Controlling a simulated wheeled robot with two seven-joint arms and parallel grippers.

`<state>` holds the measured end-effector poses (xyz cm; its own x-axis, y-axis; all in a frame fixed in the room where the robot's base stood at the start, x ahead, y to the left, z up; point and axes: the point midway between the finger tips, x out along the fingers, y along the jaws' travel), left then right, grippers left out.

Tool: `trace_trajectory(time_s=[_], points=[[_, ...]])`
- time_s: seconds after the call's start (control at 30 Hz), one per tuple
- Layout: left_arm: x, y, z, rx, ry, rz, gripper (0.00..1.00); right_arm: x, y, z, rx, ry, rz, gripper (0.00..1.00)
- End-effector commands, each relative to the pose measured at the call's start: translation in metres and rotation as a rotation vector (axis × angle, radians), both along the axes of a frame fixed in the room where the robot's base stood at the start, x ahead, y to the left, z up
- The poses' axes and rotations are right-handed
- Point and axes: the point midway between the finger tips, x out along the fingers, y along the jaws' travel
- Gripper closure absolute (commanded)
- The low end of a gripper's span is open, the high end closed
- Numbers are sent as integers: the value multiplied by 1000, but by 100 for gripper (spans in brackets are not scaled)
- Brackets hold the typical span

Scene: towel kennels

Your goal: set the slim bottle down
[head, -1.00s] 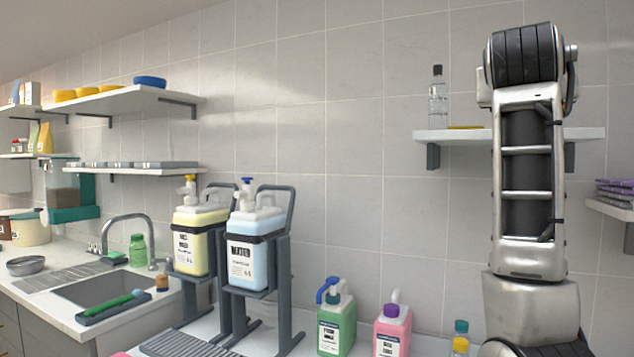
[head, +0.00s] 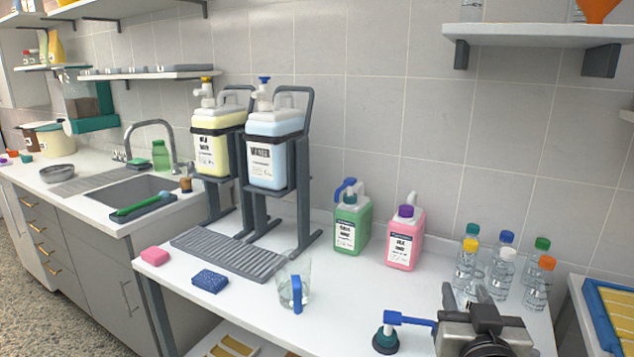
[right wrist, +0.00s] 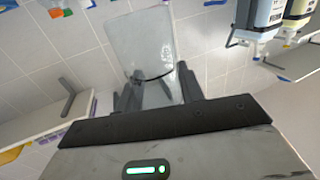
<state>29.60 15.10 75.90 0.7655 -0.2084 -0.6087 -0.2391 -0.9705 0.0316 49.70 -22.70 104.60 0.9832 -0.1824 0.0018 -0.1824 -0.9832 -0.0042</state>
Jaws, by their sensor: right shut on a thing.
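My right gripper (head: 478,300) is at the bottom right of the head view, low over the white counter. In the right wrist view its fingers (right wrist: 160,92) are shut on a clear, see-through vessel (right wrist: 140,45), which I take to be the slim bottle. In the head view a clear shape (head: 470,288) shows at the fingers, partly hidden by the gripper. I cannot tell whether its base touches the counter. My left gripper is not in view.
Several clear bottles with coloured caps (head: 507,262) stand close behind the gripper. A blue-spouted pump top (head: 385,338) is left of it. A clear jug (head: 294,284), a pink jug (head: 405,238) and a green jug (head: 351,225) stand further left. Bare counter (head: 350,290) lies between.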

Motion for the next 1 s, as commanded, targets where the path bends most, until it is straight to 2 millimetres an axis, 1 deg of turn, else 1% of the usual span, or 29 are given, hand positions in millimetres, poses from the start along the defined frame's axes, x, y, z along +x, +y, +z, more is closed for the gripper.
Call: trace_trajectory(time_s=[0.03,0.13,0.2,0.3,0.4,0.53,0.83,1.0], points=[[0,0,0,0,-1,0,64,-18,6,-18,-2,11,32,84],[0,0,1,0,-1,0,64,-47,17,-38,0,10,86,84],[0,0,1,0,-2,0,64,-65,24,-48,-1,9,118,84],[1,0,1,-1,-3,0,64,-85,31,-57,0,6,152,84],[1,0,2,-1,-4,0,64,-97,36,-61,-1,3,173,84],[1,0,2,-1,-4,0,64,-104,38,-63,-5,1,185,84],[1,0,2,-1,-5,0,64,-104,39,-62,-2,0,188,84],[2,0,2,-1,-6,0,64,-103,49,-53,-7,-7,243,84]])
